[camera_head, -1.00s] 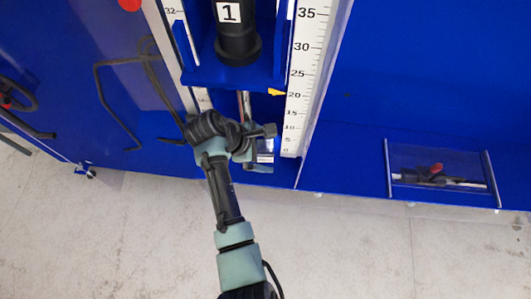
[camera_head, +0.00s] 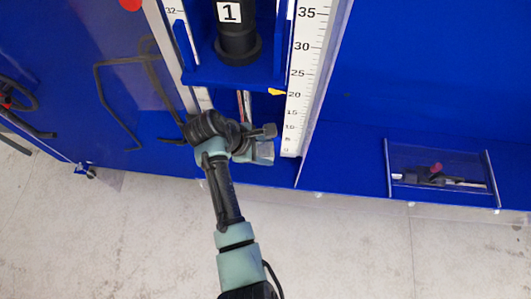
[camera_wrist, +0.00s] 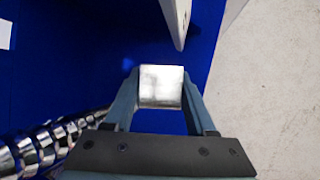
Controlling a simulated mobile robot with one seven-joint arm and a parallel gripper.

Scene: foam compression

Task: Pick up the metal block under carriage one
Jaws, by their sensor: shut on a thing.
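The metal block (camera_wrist: 161,87) is a shiny silver piece between the two fingers of my gripper (camera_wrist: 161,95) in the wrist view. My gripper is shut on it. In the head view my gripper (camera_head: 266,143) is below carriage one (camera_head: 230,70), the blue carriage with a black cylinder and a white label "1" (camera_head: 229,12). The block is largely hidden by my gripper in the head view. Whether it still touches the blue base is hard to tell.
A white ruler (camera_head: 300,85) stands right of the carriage. A metal spring (camera_wrist: 45,145) is close at lower left in the wrist view. A clear-fronted box (camera_head: 438,177) holding a tool is at right. Black bent bars are at left.

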